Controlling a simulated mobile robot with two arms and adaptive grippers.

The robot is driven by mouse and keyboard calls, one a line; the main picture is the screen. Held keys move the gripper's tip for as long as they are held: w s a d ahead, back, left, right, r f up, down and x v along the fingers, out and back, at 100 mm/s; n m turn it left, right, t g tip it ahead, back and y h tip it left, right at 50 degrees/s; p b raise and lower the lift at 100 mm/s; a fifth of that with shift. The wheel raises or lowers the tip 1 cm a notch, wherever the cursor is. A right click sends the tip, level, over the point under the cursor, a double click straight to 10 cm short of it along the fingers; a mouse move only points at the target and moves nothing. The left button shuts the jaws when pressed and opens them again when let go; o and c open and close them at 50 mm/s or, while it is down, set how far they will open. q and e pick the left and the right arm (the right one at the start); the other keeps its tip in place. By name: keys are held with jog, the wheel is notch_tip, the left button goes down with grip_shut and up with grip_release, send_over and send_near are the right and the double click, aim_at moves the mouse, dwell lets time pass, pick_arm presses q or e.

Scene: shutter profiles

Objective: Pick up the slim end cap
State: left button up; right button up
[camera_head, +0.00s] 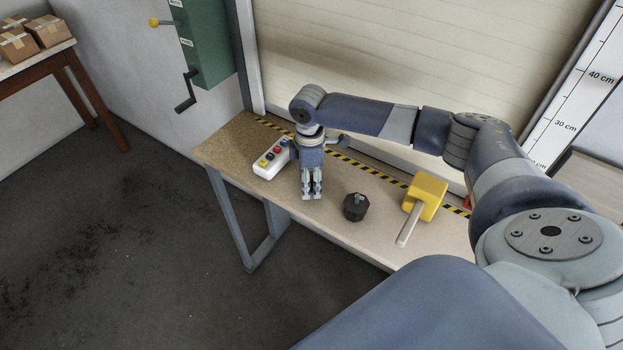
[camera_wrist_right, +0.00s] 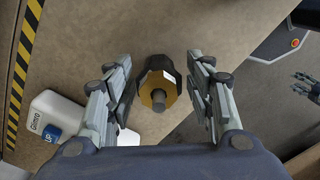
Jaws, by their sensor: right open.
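A dark, many-sided cap with a pin on top (camera_head: 355,207) stands on the bench; I take it as the end cap, though I cannot confirm "slim". In the right wrist view its face looks golden, with a black rim and a grey pin (camera_wrist_right: 158,88). My right gripper (camera_head: 312,196) points down over the bench, to the left of the cap and apart from it. Its fingers (camera_wrist_right: 158,62) are spread and empty, and the cap shows in the gap between them. My left gripper (camera_wrist_right: 305,86) shows small at the right wrist view's edge; its jaw state is unclear.
A white control box with coloured buttons (camera_head: 272,158) sits left of my right gripper. A yellow block with a pale bar (camera_head: 428,192) lies right of the cap. A hazard-striped strip (camera_head: 372,171) and the shutter (camera_head: 400,50) bound the bench's back. Bare bench surrounds the cap.

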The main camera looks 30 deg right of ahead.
jog(key=c, duration=1)
